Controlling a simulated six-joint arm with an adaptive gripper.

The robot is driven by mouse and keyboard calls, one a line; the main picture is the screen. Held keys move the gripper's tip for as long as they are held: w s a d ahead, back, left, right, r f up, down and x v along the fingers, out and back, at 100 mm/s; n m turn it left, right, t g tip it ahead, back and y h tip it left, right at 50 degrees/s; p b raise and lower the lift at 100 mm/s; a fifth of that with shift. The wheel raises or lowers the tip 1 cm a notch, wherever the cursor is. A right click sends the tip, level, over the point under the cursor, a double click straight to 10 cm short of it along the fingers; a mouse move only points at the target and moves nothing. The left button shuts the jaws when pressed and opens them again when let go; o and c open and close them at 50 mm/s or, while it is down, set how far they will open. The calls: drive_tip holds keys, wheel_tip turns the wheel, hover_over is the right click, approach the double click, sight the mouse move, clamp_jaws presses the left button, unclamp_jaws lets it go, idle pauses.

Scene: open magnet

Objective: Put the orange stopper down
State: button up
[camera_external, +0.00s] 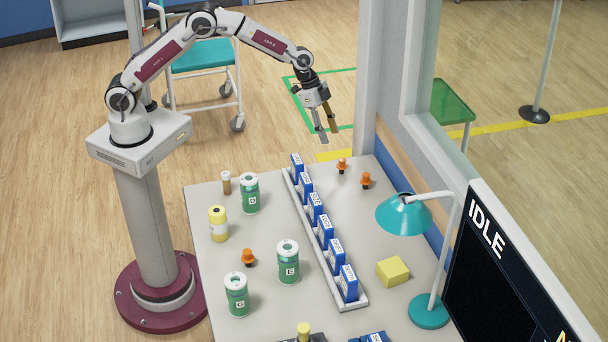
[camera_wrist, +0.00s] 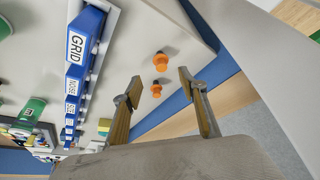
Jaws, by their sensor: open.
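Three orange stoppers stand on the grey table. Two are near the far right edge, one orange stopper (camera_external: 342,166) behind another orange stopper (camera_external: 366,181). A third orange stopper (camera_external: 248,258) is at the front left among the green canisters. My gripper (camera_external: 327,136) is open and empty, raised above and beyond the far edge of the table. In the wrist view, two stoppers, one upper (camera_wrist: 160,59) and one lower (camera_wrist: 156,91), show on the table beyond my open fingers (camera_wrist: 164,88). Neither is between the fingertips.
A rack (camera_external: 322,250) of blue boxes (camera_external: 315,209) runs along the table's middle. Green canisters (camera_external: 288,262), a yellow canister (camera_external: 218,224) and a small vial (camera_external: 226,183) stand left. A teal lamp (camera_external: 404,213) and yellow block (camera_external: 393,271) stand right. A wall post (camera_external: 370,80) rises near my gripper.

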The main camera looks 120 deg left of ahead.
drive_tip(key=s+d+r, duration=0.7)
drive_tip(key=d+r, duration=0.3)
drive_tip(key=s+d+r, duration=0.7)
drive_tip(key=d+r, duration=0.3)
drive_tip(key=s+d, duration=0.5)
drive_tip(key=s, duration=0.8)
drive_tip(key=s+d+t, duration=0.1)
drive_tip(key=s+d, duration=0.4)
drive_tip(key=s, duration=0.8)
drive_tip(key=shift+s+d+f, duration=0.15)
drive_tip(key=shift+d+f, duration=0.15)
drive_tip(key=shift+d, duration=0.1)
